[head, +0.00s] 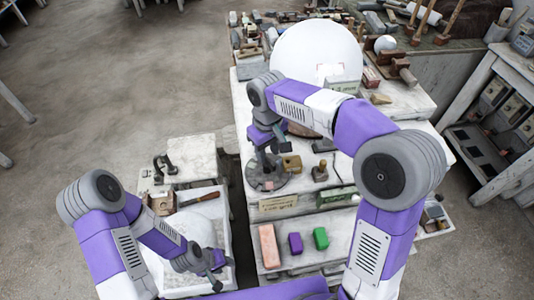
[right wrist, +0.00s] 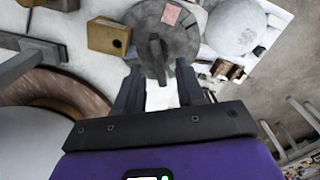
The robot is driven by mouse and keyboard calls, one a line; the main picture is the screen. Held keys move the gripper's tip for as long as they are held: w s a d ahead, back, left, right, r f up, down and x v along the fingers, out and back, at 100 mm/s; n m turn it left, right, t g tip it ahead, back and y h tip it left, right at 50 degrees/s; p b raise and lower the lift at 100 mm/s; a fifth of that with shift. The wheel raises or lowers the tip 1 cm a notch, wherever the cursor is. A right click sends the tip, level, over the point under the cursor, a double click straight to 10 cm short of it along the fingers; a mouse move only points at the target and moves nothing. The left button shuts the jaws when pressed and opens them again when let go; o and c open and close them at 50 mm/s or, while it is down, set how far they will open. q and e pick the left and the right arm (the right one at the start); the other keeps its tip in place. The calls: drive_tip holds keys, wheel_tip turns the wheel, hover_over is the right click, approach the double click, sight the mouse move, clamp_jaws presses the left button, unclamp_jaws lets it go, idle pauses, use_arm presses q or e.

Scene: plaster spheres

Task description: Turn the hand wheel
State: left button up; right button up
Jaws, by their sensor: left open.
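The hand wheel (head: 259,187) is a grey round disc near the left edge of the workbench. A small pink patch shows on it. In the right wrist view the wheel (right wrist: 180,42) lies ahead of my right gripper, with a dark upright handle (right wrist: 156,48) on it. My right gripper (head: 269,152) is above the wheel in the head view. In the right wrist view its two fingers (right wrist: 159,90) are apart, with the handle in line with the gap; I cannot tell whether they touch it. My left gripper (head: 212,279) is open and low over the white tray at the left.
A large white sphere (head: 318,52) stands at the back of the bench. A tan block (head: 292,163) and a stamp-like tool (head: 320,171) sit right of the wheel. The white tray (head: 226,222) stands left.

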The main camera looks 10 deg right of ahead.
sight(268, 158)
drive_tip(key=f, duration=0.2)
drive_tip(key=shift+w+f, duration=0.35)
drive_tip(key=shift+f, duration=0.5)
drive_tip(key=shift+s, duration=0.15)
clamp_jaws()
